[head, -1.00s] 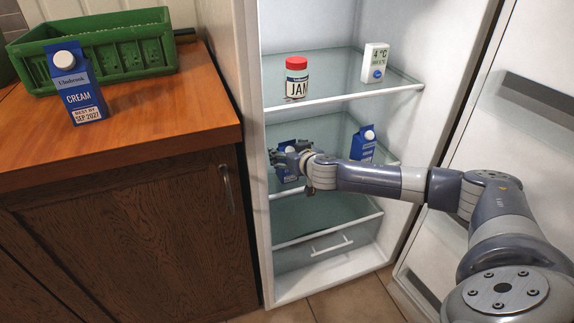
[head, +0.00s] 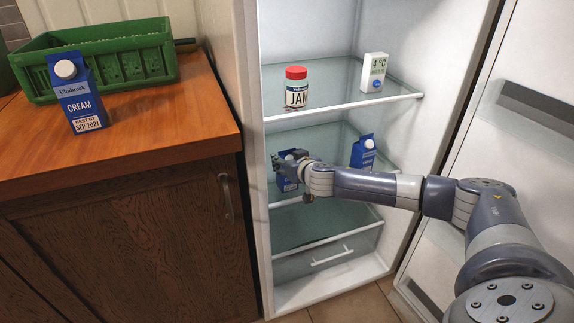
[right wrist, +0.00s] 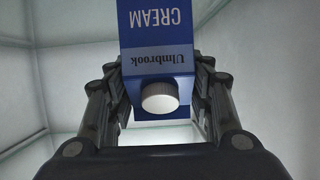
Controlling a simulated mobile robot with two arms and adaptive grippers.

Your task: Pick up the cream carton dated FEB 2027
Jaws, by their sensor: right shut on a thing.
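My right gripper (head: 287,163) reaches into the open fridge at the middle shelf and is shut on a blue cream carton (head: 286,182). In the right wrist view this carton (right wrist: 158,45) appears upside down between the two fingers, with its white cap and the words CREAM and Ulmbrook showing. Its date is out of view. A second blue carton (head: 363,153) stands on the same shelf to the right, behind my forearm, its label not readable. My left gripper is not in view.
A jam jar (head: 296,88) and a 4 °C thermometer (head: 374,72) stand on the upper glass shelf. A green crate (head: 120,64) sits at the back of the counter. The fridge door (head: 500,150) stands open at right.

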